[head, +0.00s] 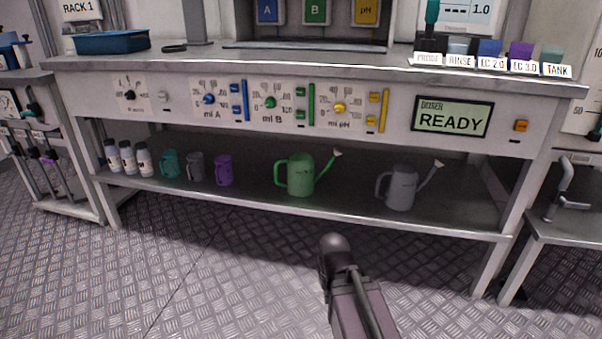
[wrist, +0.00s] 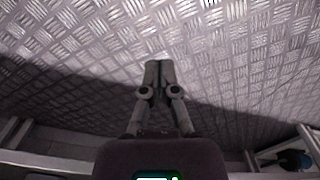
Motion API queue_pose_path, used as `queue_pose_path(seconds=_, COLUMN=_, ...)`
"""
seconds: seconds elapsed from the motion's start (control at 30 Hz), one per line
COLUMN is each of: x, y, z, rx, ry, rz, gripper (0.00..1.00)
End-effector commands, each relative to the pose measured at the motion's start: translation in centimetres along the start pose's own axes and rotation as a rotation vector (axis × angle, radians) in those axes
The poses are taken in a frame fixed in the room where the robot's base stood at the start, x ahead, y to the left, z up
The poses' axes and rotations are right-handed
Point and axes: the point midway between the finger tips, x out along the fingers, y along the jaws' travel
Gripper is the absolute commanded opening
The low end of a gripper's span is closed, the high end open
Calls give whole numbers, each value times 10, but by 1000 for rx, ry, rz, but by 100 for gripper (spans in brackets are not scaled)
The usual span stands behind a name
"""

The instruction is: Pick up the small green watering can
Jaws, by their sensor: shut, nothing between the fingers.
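The green watering can (head: 299,176) stands upright on the lower shelf of the bench in the head view, near the middle. Its handle is on the left and its spout points up to the right. My gripper (wrist: 159,66) shows in the wrist view with its fingers together and nothing between them, over the metal floor. The can does not show in the wrist view. In the head view part of my arm shows at the bottom, in front of the shelf, but I cannot make out the fingers there.
A grey watering can (head: 401,188) stands to the right on the same shelf (head: 250,193). Teal (head: 169,164), grey (head: 195,167) and purple (head: 224,170) jugs and white bottles (head: 128,157) stand to the left. The bench top (head: 250,62) overhangs the shelf. Open floor lies in front.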

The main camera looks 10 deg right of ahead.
Motion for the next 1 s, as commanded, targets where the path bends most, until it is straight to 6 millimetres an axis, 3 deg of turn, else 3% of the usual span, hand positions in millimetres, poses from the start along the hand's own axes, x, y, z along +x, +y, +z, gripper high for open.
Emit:
queue_pose_path(seconds=0.37, x=0, y=0, z=0, rx=0, ry=0, rz=0, gripper=0)
queue_pose_path(seconds=0.5, x=-2, y=0, z=0, rx=0, ry=0, rz=0, gripper=42)
queue_pose_path(seconds=0.53, x=-3, y=0, z=0, rx=0, ry=0, rz=0, gripper=47)
queue_pose_path(seconds=0.77, x=-24, y=0, z=0, rx=0, ry=0, rz=0, gripper=47)
queue_pose_path(seconds=1.0, x=-67, y=0, z=0, rx=0, ry=0, rz=0, gripper=47)
